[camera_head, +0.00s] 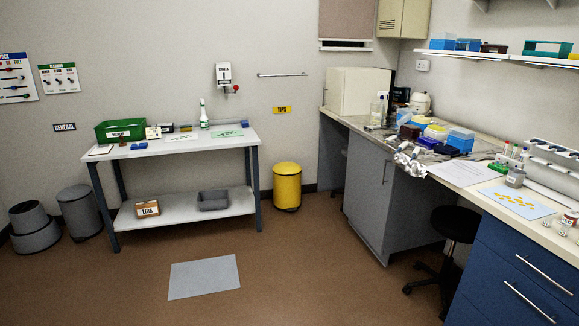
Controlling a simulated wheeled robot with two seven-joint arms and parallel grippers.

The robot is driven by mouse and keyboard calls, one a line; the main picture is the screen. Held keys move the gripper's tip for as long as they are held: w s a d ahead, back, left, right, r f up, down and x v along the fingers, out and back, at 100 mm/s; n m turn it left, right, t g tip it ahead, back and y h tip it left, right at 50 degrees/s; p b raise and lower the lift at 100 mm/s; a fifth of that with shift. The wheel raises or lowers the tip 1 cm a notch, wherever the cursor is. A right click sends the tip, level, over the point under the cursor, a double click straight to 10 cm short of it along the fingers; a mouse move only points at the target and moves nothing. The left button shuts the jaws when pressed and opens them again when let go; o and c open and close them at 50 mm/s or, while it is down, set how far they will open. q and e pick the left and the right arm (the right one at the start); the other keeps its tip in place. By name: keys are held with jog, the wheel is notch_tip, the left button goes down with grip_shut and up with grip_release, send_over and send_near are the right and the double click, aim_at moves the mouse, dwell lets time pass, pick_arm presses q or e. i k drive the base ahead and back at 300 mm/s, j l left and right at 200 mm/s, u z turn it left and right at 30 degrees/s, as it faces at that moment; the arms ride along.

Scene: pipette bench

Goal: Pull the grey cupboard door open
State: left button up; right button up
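The grey cupboard door (363,195) is under the bench on the right side of the room. It looks shut, flush with the cupboard front. A short upright metal handle (385,172) sits near its upper right edge. Neither of my grippers shows in the head view, so I see no contact with the door or the handle.
The long bench (462,172) above the door is crowded with boxes, bottles and paper. A black stool (455,224) stands right of the cupboard, near blue drawers (520,262). A grey mat (204,277) lies on open brown floor; a yellow bin (287,187) stands behind.

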aim_at(371, 172)
jog(key=i, duration=2.15)
